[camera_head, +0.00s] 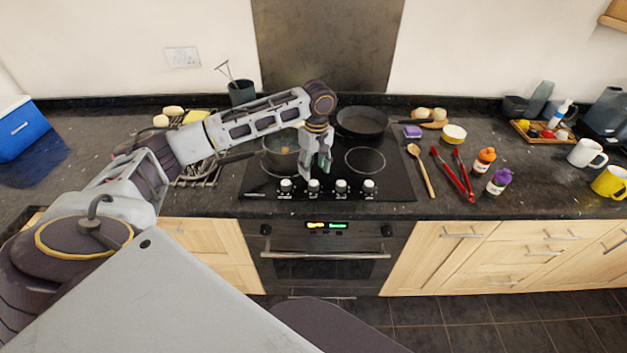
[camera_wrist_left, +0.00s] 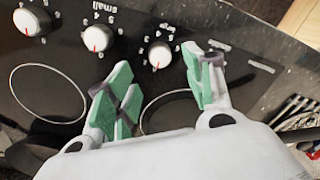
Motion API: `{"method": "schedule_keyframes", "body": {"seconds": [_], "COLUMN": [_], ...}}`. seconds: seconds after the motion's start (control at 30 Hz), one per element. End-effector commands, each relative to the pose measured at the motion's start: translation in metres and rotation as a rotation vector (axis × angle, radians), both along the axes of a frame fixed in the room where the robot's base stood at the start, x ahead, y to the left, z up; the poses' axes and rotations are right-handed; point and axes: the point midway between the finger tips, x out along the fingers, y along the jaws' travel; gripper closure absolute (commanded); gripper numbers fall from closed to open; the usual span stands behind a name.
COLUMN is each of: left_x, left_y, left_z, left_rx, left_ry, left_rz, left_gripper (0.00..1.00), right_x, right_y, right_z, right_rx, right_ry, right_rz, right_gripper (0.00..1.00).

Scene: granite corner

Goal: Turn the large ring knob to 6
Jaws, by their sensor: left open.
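A row of white knobs runs along the front of the black hob (camera_head: 395,185). In the head view they are a leftmost knob (camera_head: 286,186), a second knob (camera_head: 314,187), a third knob (camera_head: 341,187) and a rightmost knob (camera_head: 369,187). My left gripper (camera_head: 318,170) hangs over the hob just behind the second knob. In the left wrist view the gripper (camera_wrist_left: 160,85) is open and empty, with green pads apart. One knob (camera_wrist_left: 160,55) shows beyond the gap between the fingers. My right gripper is out of view.
The front right ring (camera_head: 365,160) is bare. A wooden spoon (camera_head: 422,172) and red tongs (camera_head: 455,175) lie on the counter to the right.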

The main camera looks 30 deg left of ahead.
Motion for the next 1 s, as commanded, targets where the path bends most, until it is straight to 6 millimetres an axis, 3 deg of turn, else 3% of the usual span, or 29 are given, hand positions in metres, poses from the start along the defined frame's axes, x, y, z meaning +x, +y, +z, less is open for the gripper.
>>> {"method": "schedule_keyframes", "body": {"seconds": [0.43, 0.9, 1.0], "left_x": [-0.003, -0.003, -0.003], "left_y": [0.001, 0.001, 0.001], "left_z": [-0.052, -0.060, -0.060], "left_rx": [0.001, 0.001, 0.001], "left_ry": [0.002, 0.001, 0.001], "left_rz": [-0.001, -0.001, -0.001], "left_gripper": [0.48, 0.48, 0.61], "right_x": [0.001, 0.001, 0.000], "right_y": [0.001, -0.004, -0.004], "right_z": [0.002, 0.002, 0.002], "right_rx": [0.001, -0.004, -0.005], "right_ry": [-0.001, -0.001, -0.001], "right_rz": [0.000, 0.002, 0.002], "right_gripper": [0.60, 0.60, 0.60]}}
